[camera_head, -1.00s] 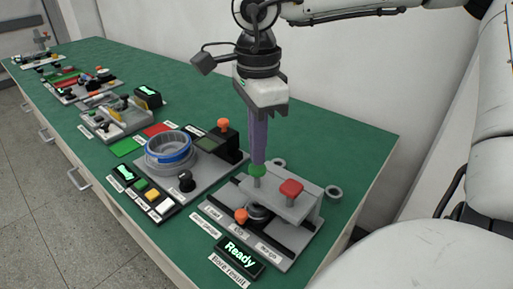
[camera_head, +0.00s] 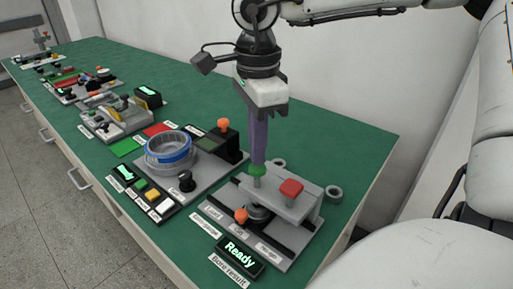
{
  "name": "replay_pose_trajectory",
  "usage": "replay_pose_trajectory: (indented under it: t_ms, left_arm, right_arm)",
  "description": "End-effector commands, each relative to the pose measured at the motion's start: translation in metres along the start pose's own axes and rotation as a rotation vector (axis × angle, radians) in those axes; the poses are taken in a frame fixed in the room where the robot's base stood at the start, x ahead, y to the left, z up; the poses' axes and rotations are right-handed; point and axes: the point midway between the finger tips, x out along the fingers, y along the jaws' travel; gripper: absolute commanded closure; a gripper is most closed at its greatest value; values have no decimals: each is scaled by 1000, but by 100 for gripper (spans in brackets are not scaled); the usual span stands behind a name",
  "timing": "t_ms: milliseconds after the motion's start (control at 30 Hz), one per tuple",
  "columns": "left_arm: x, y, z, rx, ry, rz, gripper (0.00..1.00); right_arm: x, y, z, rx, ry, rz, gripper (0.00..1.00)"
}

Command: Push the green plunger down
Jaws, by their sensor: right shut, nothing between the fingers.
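The green plunger (camera_head: 257,170) stands on the grey bore gauge fixture (camera_head: 284,214) near the front right of the bench. My right gripper (camera_head: 258,161) points straight down, its purple fingers shut together with nothing between them. The fingertips are right above the plunger's green cap and appear to touch it. A short grey stem shows below the cap. A red block (camera_head: 291,188) and an orange knob (camera_head: 241,215) are also on the fixture. My left gripper is not in view.
A display reading "Ready" (camera_head: 240,252) lies in front of the fixture. To the left stands a station with a blue ring (camera_head: 169,154), a black knob and an orange-topped post (camera_head: 224,125). More stations line the green bench (camera_head: 345,140) toward the far left.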

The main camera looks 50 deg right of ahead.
Motion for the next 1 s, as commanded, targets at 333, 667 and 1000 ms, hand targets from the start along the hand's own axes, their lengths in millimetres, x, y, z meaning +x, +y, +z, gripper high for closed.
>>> replay_pose_trajectory:
  t_ms: [333, 667, 1000]
  left_arm:
    - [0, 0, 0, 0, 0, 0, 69]
    - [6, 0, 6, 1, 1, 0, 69]
    - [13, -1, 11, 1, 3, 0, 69]
  right_arm:
    - [0, 0, 0, 0, 0, 0, 100]
    - [9, 0, 0, 0, 0, 0, 100]
    - [20, 0, 0, 0, 0, 0, 100]
